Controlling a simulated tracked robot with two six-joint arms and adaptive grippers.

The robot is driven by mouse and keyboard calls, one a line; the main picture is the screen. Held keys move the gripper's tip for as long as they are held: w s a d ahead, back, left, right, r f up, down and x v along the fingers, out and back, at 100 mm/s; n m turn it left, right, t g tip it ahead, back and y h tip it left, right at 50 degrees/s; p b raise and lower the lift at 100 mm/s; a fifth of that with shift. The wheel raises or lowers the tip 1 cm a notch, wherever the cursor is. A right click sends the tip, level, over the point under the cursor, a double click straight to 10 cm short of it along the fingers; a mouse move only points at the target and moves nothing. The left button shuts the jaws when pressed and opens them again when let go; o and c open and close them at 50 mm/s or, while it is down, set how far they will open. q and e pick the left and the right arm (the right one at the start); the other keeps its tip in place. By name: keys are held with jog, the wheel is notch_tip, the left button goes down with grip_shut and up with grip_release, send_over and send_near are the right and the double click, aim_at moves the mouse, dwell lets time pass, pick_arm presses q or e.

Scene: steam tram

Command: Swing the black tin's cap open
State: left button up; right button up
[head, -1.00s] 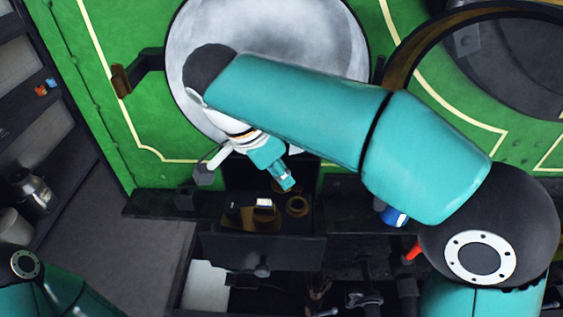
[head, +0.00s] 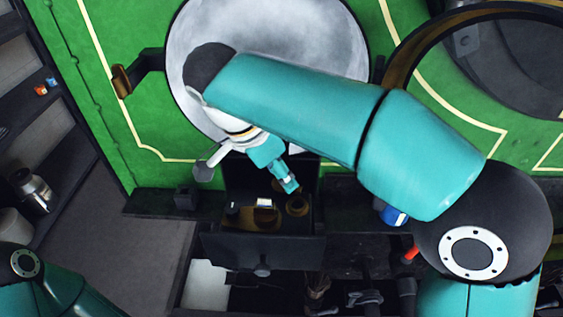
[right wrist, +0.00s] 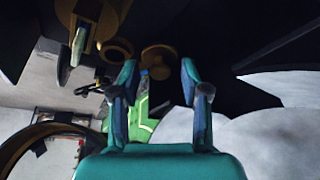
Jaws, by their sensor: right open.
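The right wrist view shows the two fingers (right wrist: 156,82) apart, with a round brass piece (right wrist: 160,55) beyond the gap; contact cannot be told. A small black object with a pale top (head: 232,209) stands left on the shelf; it may be the black tin, but I cannot tell. No cap is clearly visible. My left gripper is out of view.
A brown holder with a white top (head: 264,206) stands between them. A dark drawer front with a knob (head: 262,264) lies below. A large pale round door (head: 270,30) is behind my arm. A metal flask (head: 36,191) stands at far left.

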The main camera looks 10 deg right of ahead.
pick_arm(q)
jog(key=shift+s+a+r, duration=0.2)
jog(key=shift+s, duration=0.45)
pick_arm(e)
jog(key=v, duration=0.7)
jog(key=shift+r, duration=0.3)
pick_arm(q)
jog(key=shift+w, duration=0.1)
pick_arm(e)
jog(key=shift+w, duration=0.1)
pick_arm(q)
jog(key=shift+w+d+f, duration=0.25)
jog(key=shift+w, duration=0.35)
